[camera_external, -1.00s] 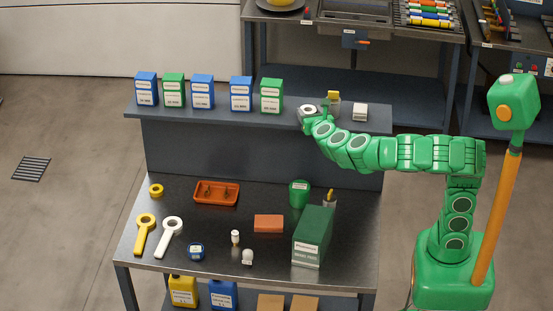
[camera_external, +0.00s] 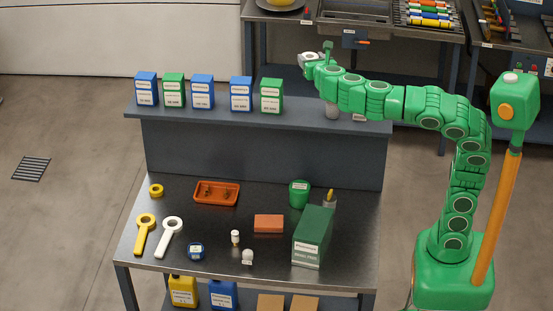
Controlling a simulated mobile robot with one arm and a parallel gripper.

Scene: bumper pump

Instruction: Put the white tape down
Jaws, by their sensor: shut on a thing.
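The white tape (camera_external: 308,57) is a white roll at the tip of my arm, up in the air above the raised shelf (camera_external: 210,112). My gripper (camera_external: 312,62) is shut on it and holds it clear of the shelf. My gripper's fingers are small and partly hidden by the roll and my wrist. In the picture the roll lies above the right part of the shelf, with the rear bench behind it.
Several blue and green boxes (camera_external: 202,92) line the shelf's left and middle. The lower table (camera_external: 180,265) holds yellow tape (camera_external: 156,190), an orange tray (camera_external: 217,182) and a green box (camera_external: 313,236).

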